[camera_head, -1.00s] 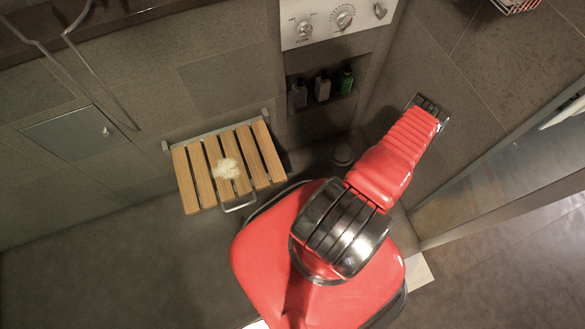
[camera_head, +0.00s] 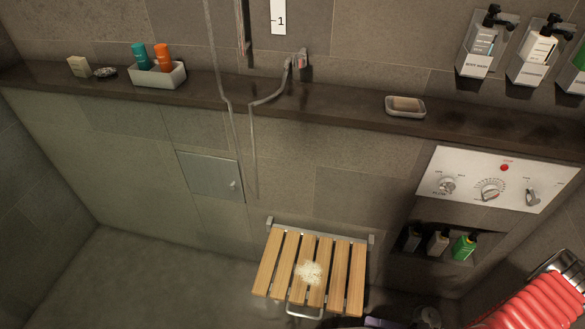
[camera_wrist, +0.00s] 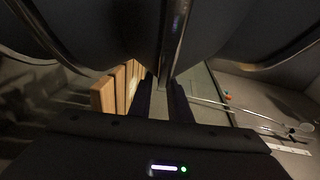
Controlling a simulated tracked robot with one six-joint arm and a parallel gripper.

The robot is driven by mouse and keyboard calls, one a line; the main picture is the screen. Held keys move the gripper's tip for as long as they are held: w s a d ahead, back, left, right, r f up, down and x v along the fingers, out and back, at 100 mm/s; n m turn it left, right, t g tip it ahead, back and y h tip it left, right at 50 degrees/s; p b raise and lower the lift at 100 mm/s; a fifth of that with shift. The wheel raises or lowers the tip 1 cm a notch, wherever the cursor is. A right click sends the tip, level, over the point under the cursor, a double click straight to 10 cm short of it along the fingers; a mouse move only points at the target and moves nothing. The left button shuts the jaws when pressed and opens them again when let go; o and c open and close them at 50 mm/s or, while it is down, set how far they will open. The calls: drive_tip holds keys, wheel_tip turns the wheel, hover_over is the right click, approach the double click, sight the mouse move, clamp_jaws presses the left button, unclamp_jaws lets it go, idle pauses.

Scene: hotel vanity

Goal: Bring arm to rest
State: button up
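My red arm (camera_head: 535,305) shows only in part at the lower right corner of the head view. My gripper (camera_wrist: 163,85) is in the wrist view, with two dark fingers standing apart and the grey background showing between them. I see nothing held between them. Large dark rounded shapes fill the top of the wrist view and hide what lies behind. The gripper cannot be made out clearly in the head view.
A slatted wooden seat (camera_head: 290,265) with a pale sponge (camera_head: 309,272) on it folds out from the wall; its slats also show in the wrist view (camera_wrist: 108,95). A dark ledge (camera_head: 330,105) carries a soap dish (camera_head: 405,107) and a bottle tray (camera_head: 160,79). A control panel (camera_head: 495,180) is at right.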

drive_tip(key=w+r+n+g+h, duration=0.2)
drive_tip(key=w+r+g+h, duration=0.2)
drive_tip(key=r, duration=0.9)
drive_tip(key=w+r+n+g+h, duration=0.2)
drive_tip(key=w+r+g+h, duration=0.25)
drive_tip(key=r, duration=0.75)
drive_tip(key=s+a+r+t+h, duration=0.1)
drive_tip(key=a+r+t+h, duration=0.1)
drive_tip(key=r, duration=0.6)
drive_tip(key=s+a+r+t+h, duration=0.2)
drive_tip(key=a+r, duration=0.3)
drive_tip(key=r, duration=0.3)
drive_tip(key=s+a+r+t+h, duration=0.1)
drive_tip(key=a+r+t+h, duration=0.1)
drive_tip(key=r, duration=0.7)
drive_tip(key=shift+s+a+t+h, duration=0.35)
drive_tip(key=shift+a+t, duration=0.5)
drive_tip(key=shift+a, duration=0.4)
drive_tip(key=shift+s+r, duration=0.1)
drive_tip(key=shift+r, duration=0.3)
